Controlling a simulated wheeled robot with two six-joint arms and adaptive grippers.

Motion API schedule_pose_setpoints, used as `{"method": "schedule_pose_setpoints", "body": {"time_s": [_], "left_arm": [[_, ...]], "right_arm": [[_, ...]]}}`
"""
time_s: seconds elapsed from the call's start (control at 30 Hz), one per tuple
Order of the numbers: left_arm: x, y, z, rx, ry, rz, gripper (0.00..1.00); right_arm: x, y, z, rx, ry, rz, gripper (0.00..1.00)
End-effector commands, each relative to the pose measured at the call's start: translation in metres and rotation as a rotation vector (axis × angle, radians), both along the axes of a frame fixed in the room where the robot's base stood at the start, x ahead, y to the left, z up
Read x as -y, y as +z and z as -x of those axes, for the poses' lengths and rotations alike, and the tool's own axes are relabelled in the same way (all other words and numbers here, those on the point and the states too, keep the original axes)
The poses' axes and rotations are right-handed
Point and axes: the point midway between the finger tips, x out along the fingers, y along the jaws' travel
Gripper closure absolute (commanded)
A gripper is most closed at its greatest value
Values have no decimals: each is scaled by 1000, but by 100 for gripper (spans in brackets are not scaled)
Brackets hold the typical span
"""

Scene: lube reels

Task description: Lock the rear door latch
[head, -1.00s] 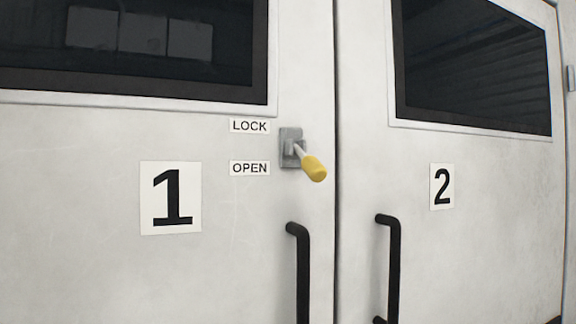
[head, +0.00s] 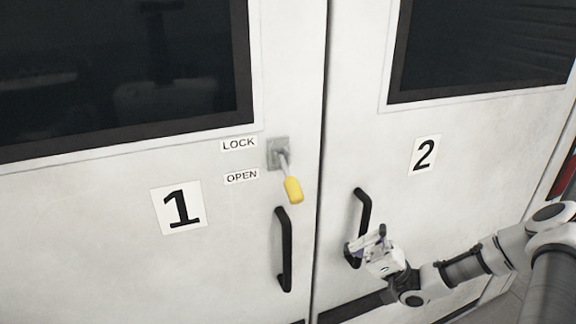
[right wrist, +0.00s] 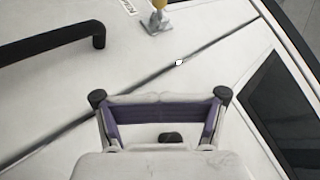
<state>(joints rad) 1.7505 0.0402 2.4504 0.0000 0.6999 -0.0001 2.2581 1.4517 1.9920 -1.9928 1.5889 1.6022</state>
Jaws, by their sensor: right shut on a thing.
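The latch is a grey plate (head: 277,150) on door 1 with a lever ending in a yellow grip (head: 293,190). The lever points down and out, its grip lower than the OPEN label (head: 241,177); the LOCK label (head: 239,144) is above. The yellow grip also shows at the top of the right wrist view (right wrist: 159,18). My right gripper (head: 368,240) is at the lower part of the black handle of door 2 (head: 364,205), shut on it and apart from the latch. The grasp is partly hidden. My left gripper is out of view.
Door 1's black handle (head: 284,250) stands below the latch, left of the seam between the doors. It also shows in the right wrist view (right wrist: 50,45). Dark windows fill the upper doors. The space before the latch is clear.

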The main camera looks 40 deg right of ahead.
Motion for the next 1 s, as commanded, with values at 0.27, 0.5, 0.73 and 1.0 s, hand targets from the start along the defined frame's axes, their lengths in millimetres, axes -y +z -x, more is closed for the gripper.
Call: {"method": "schedule_pose_setpoints", "body": {"time_s": [0.27,0.5,0.73,1.0], "left_arm": [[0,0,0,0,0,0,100],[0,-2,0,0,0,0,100],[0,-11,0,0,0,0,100],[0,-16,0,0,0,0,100]], "right_arm": [[0,0,2,5,7,-3,100],[-7,10,-6,7,9,-2,100],[-29,41,-31,7,12,0,100],[-63,78,-52,3,12,0,100]]}}
